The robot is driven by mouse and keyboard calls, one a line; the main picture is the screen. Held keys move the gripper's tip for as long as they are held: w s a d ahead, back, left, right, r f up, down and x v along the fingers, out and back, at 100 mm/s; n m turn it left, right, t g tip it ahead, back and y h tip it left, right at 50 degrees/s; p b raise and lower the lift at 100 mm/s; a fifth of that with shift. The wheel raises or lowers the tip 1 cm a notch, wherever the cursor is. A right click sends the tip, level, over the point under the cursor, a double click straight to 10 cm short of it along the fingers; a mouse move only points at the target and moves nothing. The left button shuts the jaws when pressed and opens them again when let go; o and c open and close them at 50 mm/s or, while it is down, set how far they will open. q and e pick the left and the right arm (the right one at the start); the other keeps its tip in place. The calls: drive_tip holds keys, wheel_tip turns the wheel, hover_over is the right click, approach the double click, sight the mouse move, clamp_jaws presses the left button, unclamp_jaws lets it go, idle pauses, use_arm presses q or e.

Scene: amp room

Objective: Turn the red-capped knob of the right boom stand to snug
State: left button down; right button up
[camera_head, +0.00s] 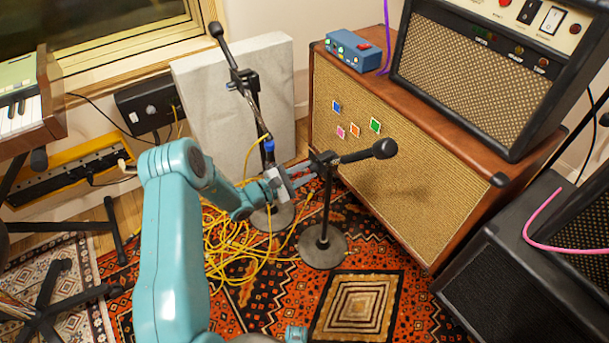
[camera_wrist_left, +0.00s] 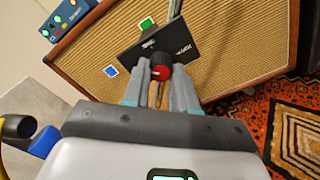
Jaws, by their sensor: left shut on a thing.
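The right boom stand (camera_head: 326,205) stands upright on a round base, its short boom ending in a dark microphone (camera_head: 384,149) at the right. My left gripper (camera_head: 290,180) reaches it from the left at the clutch near the top. In the left wrist view, the red-capped knob (camera_wrist_left: 161,66) sits between the tips of my left gripper (camera_wrist_left: 160,78), which is shut on it. A black plate with white print (camera_wrist_left: 150,42) is just behind the knob. In the head view the gripper and clutch hide the knob. My right gripper is not in view.
The left boom stand (camera_head: 240,75), with a blue-capped knob (camera_head: 268,146), stands close behind my left forearm. Yellow cable (camera_head: 240,250) lies coiled on the rug by the bases. A large speaker cabinet (camera_head: 400,185) with coloured stickers is close on the right.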

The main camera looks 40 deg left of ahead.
use_arm(q)
drive_tip(key=shift+m+b, duration=3.35)
drive_tip(key=shift+m, duration=1.35)
drive_tip(key=shift+r, duration=0.1)
drive_tip(key=c, duration=0.9)
unclamp_jaws()
drive_tip(key=shift+s+a, duration=0.1)
